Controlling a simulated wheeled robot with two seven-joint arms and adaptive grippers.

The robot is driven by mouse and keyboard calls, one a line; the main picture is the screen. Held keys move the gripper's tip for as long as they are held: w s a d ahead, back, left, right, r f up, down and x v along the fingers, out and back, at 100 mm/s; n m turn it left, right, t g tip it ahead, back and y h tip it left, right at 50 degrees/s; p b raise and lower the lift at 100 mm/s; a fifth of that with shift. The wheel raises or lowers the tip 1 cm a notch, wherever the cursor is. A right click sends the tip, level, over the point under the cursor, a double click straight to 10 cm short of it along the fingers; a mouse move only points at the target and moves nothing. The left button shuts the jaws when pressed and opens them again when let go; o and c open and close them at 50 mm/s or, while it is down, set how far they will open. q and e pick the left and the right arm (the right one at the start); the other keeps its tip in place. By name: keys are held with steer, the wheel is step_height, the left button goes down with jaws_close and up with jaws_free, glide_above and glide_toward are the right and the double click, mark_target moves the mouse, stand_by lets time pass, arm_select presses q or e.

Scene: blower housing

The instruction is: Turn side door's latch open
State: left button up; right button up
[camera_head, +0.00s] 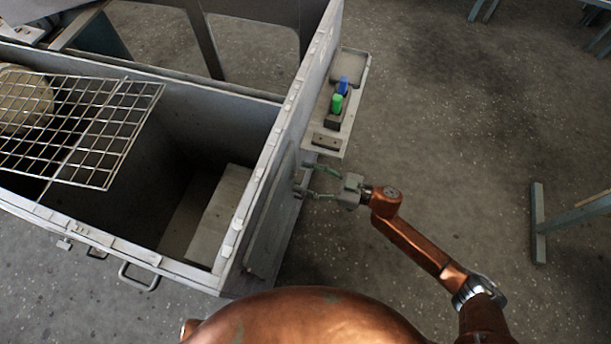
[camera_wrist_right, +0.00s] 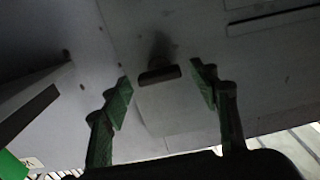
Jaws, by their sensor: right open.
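The side door (camera_head: 268,238) is a grey panel on the right outer wall of the blower housing (camera_head: 285,110). In the right wrist view, a small dark latch bar (camera_wrist_right: 160,75) lies roughly level across a light plate on a grey metal face. My right gripper (camera_head: 305,179) is beside this wall, its fingers pointing at it. In the right wrist view the gripper (camera_wrist_right: 164,83) is open, with one green-padded fingertip on each side of the latch. Nothing is held. Whether the fingertips touch the face cannot be told. My left gripper is not in view.
A side shelf with a green button (camera_head: 337,103) and a blue button (camera_head: 344,85) sticks out just beyond my right gripper. A wire grid (camera_head: 105,130) lies over the housing's open top. The floor to the right is clear up to a blue-grey stand (camera_head: 538,222).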

steer(key=shift+c, duration=0.4)
steer(key=c, duration=1.1)
